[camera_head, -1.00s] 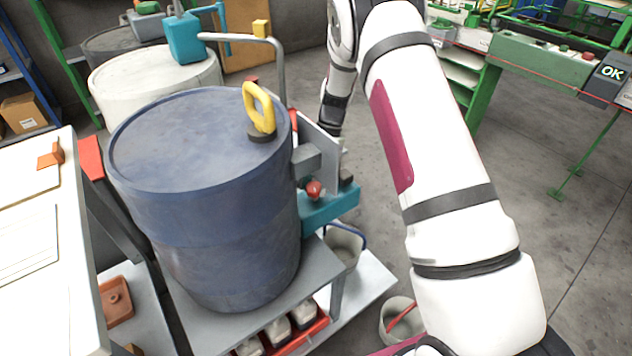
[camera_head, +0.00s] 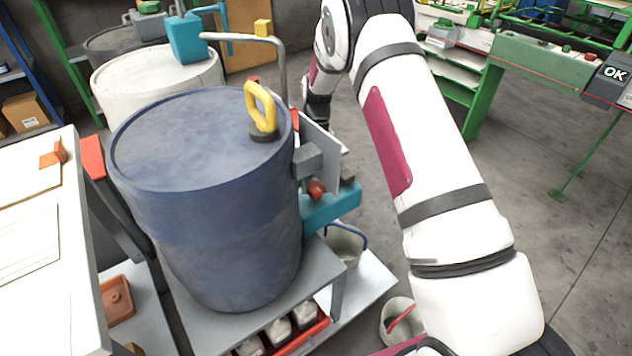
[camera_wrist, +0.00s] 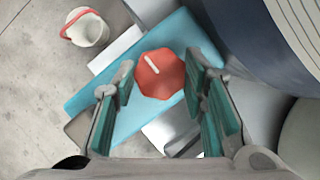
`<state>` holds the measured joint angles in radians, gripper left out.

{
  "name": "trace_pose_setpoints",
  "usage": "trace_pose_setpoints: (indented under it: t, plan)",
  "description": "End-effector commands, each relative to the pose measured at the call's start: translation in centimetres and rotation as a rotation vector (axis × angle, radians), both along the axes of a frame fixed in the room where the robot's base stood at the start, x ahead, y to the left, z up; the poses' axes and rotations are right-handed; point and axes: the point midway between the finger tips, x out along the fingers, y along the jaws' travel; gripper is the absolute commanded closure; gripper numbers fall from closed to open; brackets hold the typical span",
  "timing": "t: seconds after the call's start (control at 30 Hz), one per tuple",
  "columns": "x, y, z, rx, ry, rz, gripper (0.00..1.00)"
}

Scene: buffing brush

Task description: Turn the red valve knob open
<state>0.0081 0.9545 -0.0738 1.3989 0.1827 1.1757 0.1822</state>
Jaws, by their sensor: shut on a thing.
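The red valve knob (camera_wrist: 160,74) is many-sided, with a white line mark pointing to the upper left in the wrist view. It sits over a teal block (camera_wrist: 95,92). My gripper (camera_wrist: 160,79) has its two teal-padded fingers on either side of the knob and is shut on it. In the head view the knob (camera_head: 316,189) shows beside the dark blue drum, above the teal block (camera_head: 333,207). There my gripper's fingers are hidden behind the grey plate, below my wrist.
The dark blue drum (camera_head: 205,220) with a yellow handle (camera_head: 260,108) stands close to the knob. A bent grey pipe (camera_head: 282,70) rises behind it. A grey plate (camera_head: 323,146) stands above the knob. A white bucket (camera_wrist: 87,28) is on the floor side. Open floor lies to the right.

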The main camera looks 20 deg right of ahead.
Motion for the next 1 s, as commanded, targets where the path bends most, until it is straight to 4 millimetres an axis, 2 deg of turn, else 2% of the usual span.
trace_pose_setpoints:
  t: [0.37, 0.4, 0.47, 0.5, 0.83, 1.0]
  plan:
    - [0.0, -0.1, -0.1, -0.001, -0.001, 0.006, 0.89]
    - [0.0, -0.1, -0.1, -0.001, -0.001, 0.006, 0.57]
    - [0.0, -0.1, -0.1, -0.002, -0.001, 0.005, 0.43]
    - [0.0, -0.1, -0.1, -0.002, -0.001, 0.005, 0.41]
    - [0.1, 0.0, 0.2, -0.001, -0.001, 0.004, 0.41]
    - [0.8, -0.3, 1.8, -0.001, -0.004, 0.004, 0.41]
